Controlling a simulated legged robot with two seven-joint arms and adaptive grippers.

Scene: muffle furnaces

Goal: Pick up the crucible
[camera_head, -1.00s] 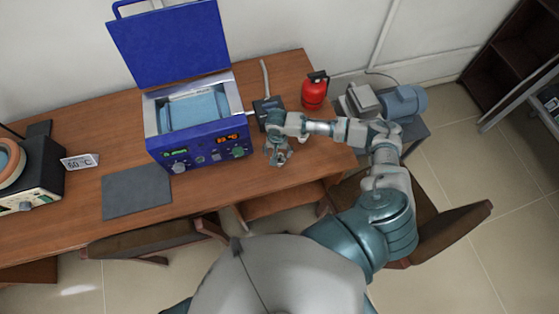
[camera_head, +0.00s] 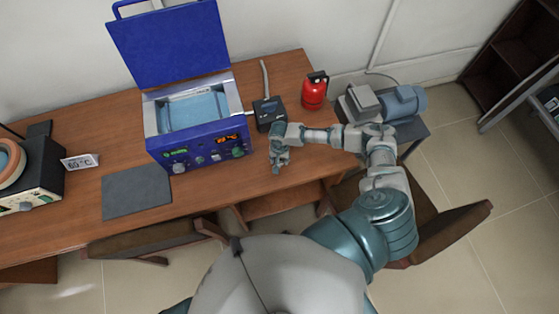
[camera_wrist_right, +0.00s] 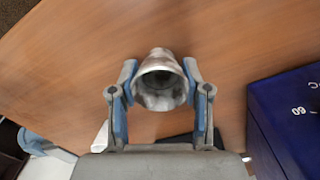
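The crucible (camera_wrist_right: 160,82) is a shiny silver-grey cup, seen in the right wrist view with its opening towards the camera. It sits between the two blue-padded fingers of my right gripper (camera_wrist_right: 159,78), which touch its sides. In the head view my right gripper (camera_head: 278,166) is over the table, right of the blue furnace's front corner, and the crucible is too small and covered to make out. I cannot tell whether the crucible is clear of the table. My left gripper is not in view.
The blue furnace (camera_head: 198,145) stands open-lidded beside my right gripper. A small black box (camera_head: 268,115) is behind the gripper, with a red extinguisher-like bottle (camera_head: 315,91) further right. A dark mat (camera_head: 137,192) lies on the wooden table (camera_head: 75,225). The table's front edge is close to the gripper.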

